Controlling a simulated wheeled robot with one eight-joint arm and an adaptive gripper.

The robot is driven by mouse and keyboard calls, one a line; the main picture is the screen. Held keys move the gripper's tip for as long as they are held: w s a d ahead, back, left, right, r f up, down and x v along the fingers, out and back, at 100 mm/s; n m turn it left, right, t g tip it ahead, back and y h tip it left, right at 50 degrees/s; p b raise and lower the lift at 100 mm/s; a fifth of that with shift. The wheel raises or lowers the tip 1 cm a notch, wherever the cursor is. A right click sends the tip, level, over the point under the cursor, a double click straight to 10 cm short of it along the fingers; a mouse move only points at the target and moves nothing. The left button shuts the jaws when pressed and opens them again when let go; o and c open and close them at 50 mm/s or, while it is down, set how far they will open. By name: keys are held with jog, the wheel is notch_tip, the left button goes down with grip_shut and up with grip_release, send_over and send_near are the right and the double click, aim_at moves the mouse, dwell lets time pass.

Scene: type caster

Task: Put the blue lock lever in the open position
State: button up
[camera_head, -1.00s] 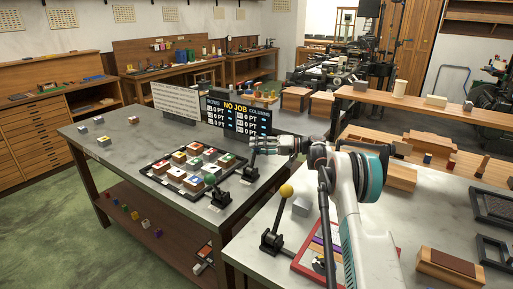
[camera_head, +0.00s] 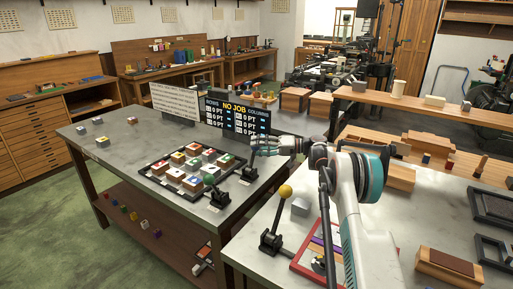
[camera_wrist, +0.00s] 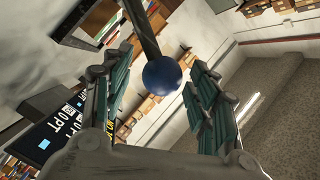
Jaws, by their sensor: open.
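The blue ball knob (camera_wrist: 162,75) of the lock lever sits between the two fingers of my gripper (camera_wrist: 158,60) in the wrist view. A dark lever rod (camera_wrist: 140,25) runs from the knob to the top edge. The fingers are spread, with visible room on both sides of the knob. In the head view my gripper (camera_head: 257,147) is at the far table's right side, just above a small black lever base (camera_head: 249,174). The blue knob is not visible there, apparently hidden by the fingers. I cannot tell the lever's exact tilt.
A green-knobbed lever (camera_head: 209,180) stands nearby, beside a black tray (camera_head: 150,172) of coloured blocks. A sign reading "NO JOB" (camera_head: 238,113) stands behind my gripper. A yellow-knobbed lever (camera_head: 285,191) stands on the near table (camera_head: 250,250).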

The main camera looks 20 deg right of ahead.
jog(key=v, duration=1.1)
jog(key=shift+d, duration=0.1)
